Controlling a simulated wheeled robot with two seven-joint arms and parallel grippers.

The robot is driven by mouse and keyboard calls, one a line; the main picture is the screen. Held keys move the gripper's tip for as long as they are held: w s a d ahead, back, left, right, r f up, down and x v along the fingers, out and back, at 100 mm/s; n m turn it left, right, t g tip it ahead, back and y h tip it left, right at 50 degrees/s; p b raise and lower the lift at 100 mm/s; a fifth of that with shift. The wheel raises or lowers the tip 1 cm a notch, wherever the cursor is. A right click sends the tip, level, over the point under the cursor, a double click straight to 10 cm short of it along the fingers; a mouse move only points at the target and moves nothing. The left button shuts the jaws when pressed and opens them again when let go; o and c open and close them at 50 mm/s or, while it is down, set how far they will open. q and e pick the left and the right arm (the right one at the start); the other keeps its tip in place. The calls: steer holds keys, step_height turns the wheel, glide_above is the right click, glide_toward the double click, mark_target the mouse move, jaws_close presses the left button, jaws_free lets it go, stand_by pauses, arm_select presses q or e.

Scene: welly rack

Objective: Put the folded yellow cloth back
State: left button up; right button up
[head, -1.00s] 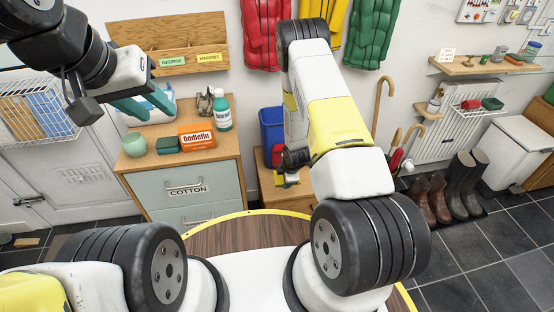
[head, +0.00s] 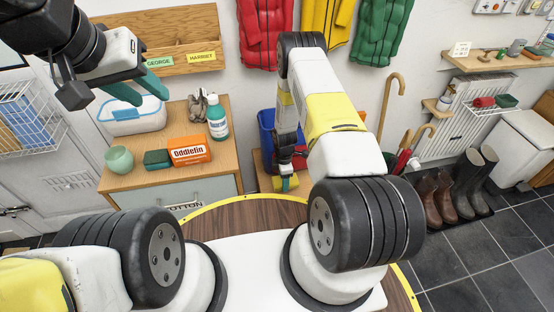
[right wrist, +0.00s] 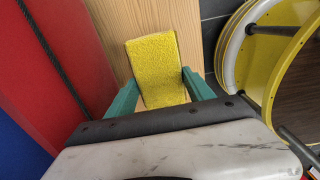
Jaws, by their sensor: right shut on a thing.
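The folded yellow cloth (right wrist: 155,70) is between the two teal fingers of my right gripper (right wrist: 162,95) in the right wrist view, with a pale wooden surface behind it. In the head view my right gripper (head: 286,174) hangs below its arm, near the blue bin, and a bit of the yellow cloth (head: 287,184) shows at its tip. My left gripper (head: 137,90) is open, its teal fingers apart, in front of the white lidded box on the cabinet. I cannot tell whether the cloth touches the wood.
Boots (head: 462,182) and umbrellas stand at right; floor tiles there are clear.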

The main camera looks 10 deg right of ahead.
steer(key=shift+f, duration=2.15)
steer(key=o, duration=1.2)
step_height(320, 180, up, 12)
steer(key=shift+r, duration=0.1)
